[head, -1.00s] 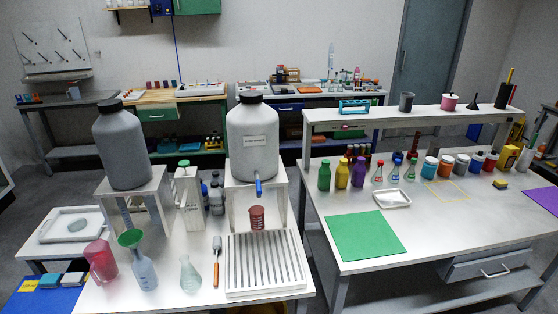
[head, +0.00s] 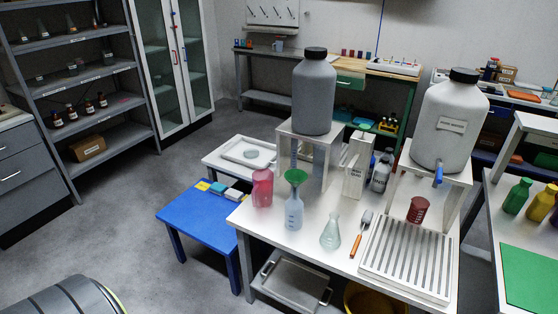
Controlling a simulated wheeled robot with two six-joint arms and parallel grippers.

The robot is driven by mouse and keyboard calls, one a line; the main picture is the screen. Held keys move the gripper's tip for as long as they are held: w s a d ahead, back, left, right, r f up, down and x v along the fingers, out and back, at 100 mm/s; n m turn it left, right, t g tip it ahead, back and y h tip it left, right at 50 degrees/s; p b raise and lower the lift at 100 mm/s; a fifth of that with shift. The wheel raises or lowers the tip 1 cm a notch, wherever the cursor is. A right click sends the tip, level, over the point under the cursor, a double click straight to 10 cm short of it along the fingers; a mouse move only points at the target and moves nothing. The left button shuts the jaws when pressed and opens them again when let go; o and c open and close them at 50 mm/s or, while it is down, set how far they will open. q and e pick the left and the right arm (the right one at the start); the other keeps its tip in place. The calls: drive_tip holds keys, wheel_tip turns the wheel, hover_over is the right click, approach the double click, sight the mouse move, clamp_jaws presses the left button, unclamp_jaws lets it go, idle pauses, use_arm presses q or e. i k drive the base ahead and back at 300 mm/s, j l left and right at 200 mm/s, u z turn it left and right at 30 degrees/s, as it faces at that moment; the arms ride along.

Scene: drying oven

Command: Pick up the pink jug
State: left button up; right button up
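The pink jug (head: 262,187) stands upright at the left edge of the white table (head: 300,243) in the head view. It is translucent pink. A clear bottle with a green funnel (head: 294,205) stands just right of it. Neither of my grippers shows in the head view.
A conical flask (head: 331,231), a brush with an orange handle (head: 358,240) and a slatted rack (head: 408,257) are on the same table. A low blue table (head: 190,219) stands to the left. Grey floor (head: 130,205) is open further left.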

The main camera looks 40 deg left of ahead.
sight(263, 179)
drive_tip(key=u, duration=0.4)
drive_tip(key=j+u, duration=0.15)
drive_tip(key=u, duration=0.25)
drive_tip(key=i+u, duration=0.1)
drive_tip(key=u, duration=0.35)
